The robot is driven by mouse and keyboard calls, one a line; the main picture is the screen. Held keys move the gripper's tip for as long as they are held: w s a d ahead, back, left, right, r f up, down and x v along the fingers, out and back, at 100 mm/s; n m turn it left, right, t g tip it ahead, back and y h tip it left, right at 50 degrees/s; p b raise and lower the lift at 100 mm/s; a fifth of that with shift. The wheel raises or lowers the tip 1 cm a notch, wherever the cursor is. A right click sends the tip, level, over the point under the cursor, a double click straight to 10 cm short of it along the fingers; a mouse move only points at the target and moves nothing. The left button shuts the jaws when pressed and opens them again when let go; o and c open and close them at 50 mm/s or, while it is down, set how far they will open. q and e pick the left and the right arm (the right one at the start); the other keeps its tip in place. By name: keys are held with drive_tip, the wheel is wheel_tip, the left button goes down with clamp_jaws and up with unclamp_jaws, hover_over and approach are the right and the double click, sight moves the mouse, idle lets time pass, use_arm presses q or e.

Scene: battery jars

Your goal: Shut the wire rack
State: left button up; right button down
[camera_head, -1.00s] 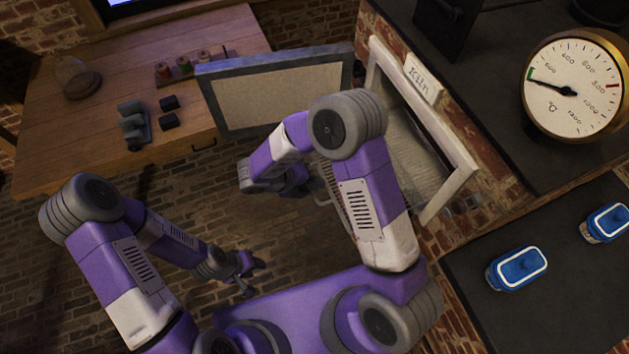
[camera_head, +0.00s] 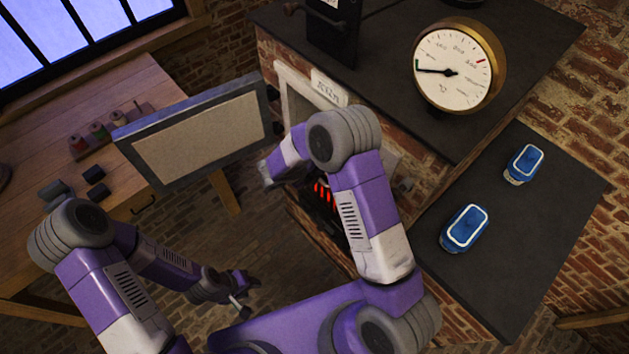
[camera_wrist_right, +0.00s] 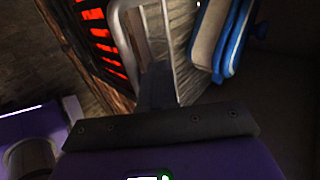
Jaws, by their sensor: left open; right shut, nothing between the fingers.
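The wire rack (camera_wrist_right: 185,45) shows in the right wrist view as a pale metal frame with fine wires; in the head view I cannot make it out behind my right arm. My right gripper (camera_wrist_right: 157,85) is shut and empty, its fingers close against the rack's near end; I cannot tell whether they touch. In the head view my right forearm hides its fingertips, in front of the kiln opening. The kiln (camera_head: 297,100) has its grey-framed door (camera_head: 200,130) swung open to the left. My left gripper (camera_head: 243,298) is open and empty, low over the floor, away from the rack.
Glowing red bars (camera_head: 322,195) show below the kiln opening. A blue-edged pale object (camera_wrist_right: 222,40) is beside the rack. Two blue-lidded jars (camera_head: 465,228) (camera_head: 525,163) stand on the dark right counter (camera_head: 500,275). A round gauge (camera_head: 455,68) stands above. A wooden table (camera_head: 105,90) is at left.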

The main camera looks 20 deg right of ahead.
drive_tip(key=w+d, duration=0.1)
drive_tip(key=d, duration=0.1)
drive_tip(key=w+d, duration=0.1)
drive_tip(key=d, duration=0.1)
drive_tip(key=w+d+p, duration=0.1)
drive_tip(key=d, duration=0.2)
drive_tip(key=shift+w+d, duration=0.2)
drive_tip(key=shift+d, duration=0.45)
drive_tip(key=shift+d+r, duration=0.1)
drive_tip(key=shift+d, duration=0.1)
drive_tip(key=shift+r, duration=0.15)
drive_tip(key=shift+a+r+p, duration=0.2)
drive_tip(key=shift+r+p, duration=0.05)
drive_tip(key=shift+p, duration=0.15)
drive_tip(key=p+v, duration=0.6)
drive_tip(key=v, duration=0.3)
drive_tip(key=shift+a, duration=0.55)
